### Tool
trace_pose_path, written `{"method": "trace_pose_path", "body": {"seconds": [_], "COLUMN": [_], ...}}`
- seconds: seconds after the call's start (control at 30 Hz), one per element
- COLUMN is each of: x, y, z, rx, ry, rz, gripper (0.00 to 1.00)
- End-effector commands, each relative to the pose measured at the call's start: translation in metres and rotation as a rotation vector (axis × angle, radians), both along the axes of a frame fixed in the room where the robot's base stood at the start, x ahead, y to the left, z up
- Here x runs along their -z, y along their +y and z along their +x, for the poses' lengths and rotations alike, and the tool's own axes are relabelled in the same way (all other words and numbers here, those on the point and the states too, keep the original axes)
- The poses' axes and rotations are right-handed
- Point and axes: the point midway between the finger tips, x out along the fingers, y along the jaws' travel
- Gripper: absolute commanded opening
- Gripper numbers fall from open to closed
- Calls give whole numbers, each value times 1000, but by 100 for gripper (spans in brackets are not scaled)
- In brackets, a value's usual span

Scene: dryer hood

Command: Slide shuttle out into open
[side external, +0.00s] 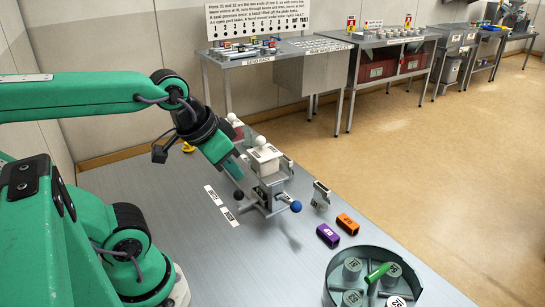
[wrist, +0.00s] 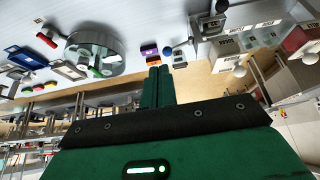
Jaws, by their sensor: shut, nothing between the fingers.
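My gripper (side external: 236,170) is shut and empty, tilted down at the left of the dryer hood. In the wrist view its two green fingers (wrist: 157,72) lie side by side with nothing between them. The blue ball also shows in the wrist view (wrist: 169,51). I cannot make out the shuttle separately; the stand's inside is hidden.
A small grey clip-like piece (side external: 320,195) stands right of the hood. A purple block (side external: 327,235) and an orange block (side external: 347,224) lie in front of it. A round tray (side external: 333,279) holds several grey cylinders and a green one. The bench's left front is clear.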

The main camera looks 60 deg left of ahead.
Motion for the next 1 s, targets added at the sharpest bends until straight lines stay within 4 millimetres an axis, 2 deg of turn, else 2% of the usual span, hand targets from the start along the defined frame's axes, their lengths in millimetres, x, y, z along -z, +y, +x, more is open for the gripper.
{"method": "trace_pose_path", "body": {"seconds": [0.03,0.2,0.27,0.37,0.57,0.8,1.0], "x": [0,1,3,7,23,51,80], "y": [0,3,5,12,34,73,108], "z": [0,2,5,11,30,51,61], "rx": [0,-32,-66,-151,-432,-852,-1210], "ry": [0,7,14,30,76,125,152], "rz": [0,-12,-24,-53,-150,-281,-382], "gripper": [8,41,50,50,50,50,50]}}
